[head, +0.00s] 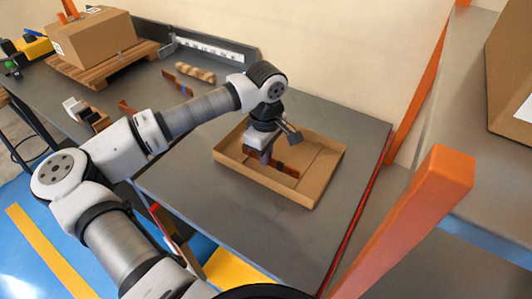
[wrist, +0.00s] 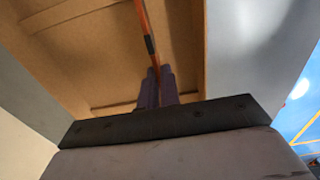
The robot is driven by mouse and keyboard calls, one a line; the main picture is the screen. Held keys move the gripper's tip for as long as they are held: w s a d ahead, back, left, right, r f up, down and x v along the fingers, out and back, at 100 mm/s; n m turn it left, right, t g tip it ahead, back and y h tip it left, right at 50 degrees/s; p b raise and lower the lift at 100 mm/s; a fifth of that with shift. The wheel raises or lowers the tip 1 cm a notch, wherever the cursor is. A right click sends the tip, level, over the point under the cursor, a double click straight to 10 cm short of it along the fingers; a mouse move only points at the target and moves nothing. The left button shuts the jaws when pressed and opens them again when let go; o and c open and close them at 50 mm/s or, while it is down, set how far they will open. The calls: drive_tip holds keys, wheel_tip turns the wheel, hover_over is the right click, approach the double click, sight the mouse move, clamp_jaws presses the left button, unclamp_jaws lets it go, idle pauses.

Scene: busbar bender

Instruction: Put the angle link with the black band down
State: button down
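The angle link with the black band (wrist: 150,45) is a thin copper-coloured bar, seen nearly edge-on in the wrist view. My gripper (wrist: 156,88) has its two fingers close together on either side of it, and they hold it. In the head view my gripper (head: 266,157) points down inside a shallow cardboard tray (head: 232,171), and the link (head: 288,168) shows beside the fingers, low in the tray. I cannot tell whether the link touches the tray floor. Part of it is hidden by the fingers.
The grey bench is clear around the tray. Further left lie a copper piece with a blue band (head: 181,84), a wooden piece (head: 195,72) and another copper piece (head: 127,107). A cardboard box (head: 95,38) stands on a pallet. An orange post (head: 410,220) rises at the right front.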

drive_tip(key=shift+f, duration=0.15)
drive_tip(key=c, duration=1.6)
unclamp_jaws()
wheel_tip(320, 180, up, 12)
drive_tip(key=shift+r+b, duration=0.2)
drive_tip(key=shift+b, duration=0.65)
drive_tip(key=shift+d, duration=0.1)
